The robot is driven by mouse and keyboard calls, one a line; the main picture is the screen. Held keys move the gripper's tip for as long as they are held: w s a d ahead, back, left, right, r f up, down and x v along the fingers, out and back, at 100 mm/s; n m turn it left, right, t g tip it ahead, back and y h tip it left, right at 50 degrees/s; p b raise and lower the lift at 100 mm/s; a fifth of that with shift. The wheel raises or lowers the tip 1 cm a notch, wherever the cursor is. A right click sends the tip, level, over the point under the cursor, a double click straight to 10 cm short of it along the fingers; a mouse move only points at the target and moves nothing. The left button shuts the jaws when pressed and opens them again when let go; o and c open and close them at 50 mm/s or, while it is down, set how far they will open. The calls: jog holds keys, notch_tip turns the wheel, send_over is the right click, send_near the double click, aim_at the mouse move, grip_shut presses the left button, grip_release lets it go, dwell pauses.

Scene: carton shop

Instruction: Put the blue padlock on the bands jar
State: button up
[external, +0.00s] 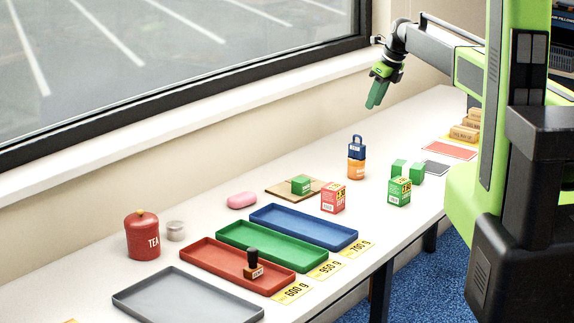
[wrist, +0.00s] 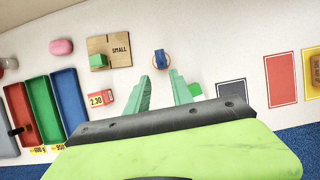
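The blue padlock (external: 356,151) stands upright with its shackle up, on top of an orange jar with a white label (external: 356,170), which I take for the bands jar. In the wrist view the padlock (wrist: 161,60) shows from above, just beyond my fingertips, and covers most of the jar. My gripper (external: 373,105) hangs in the air well above the table, apart from the padlock. In the wrist view my gripper (wrist: 162,82) has its two green fingers spread with nothing between them.
A red price box (external: 333,197), green cartons (external: 399,191) and a wooden board (external: 280,191) with a green block surround the jar. Blue (external: 341,241), green (external: 301,258) and red (external: 192,254) trays lie nearer the camera. The window wall (external: 270,119) runs along the back.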

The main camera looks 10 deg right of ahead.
jog(key=s+d+n+g+h, duration=0.1)
jog(key=s+d+n, duration=0.4)
jog(key=s+n, duration=0.4)
jog(key=s+d+f+n+g+h, duration=0.1)
jog(key=s+d+n, duration=0.4)
jog(key=s+n, duration=0.4)
jog(key=s+d+f+n+g+h, duration=0.1)
jog(key=s+d+n, duration=0.4)
jog(key=s, duration=1)
jog(key=n, duration=0.3)
jog(key=shift+d+n, duration=0.3)
jog(key=shift+n, duration=0.1)
jog(key=shift+s, duration=0.1)
notch_tip(320, 180, down, 10)
jog(key=b, duration=1)
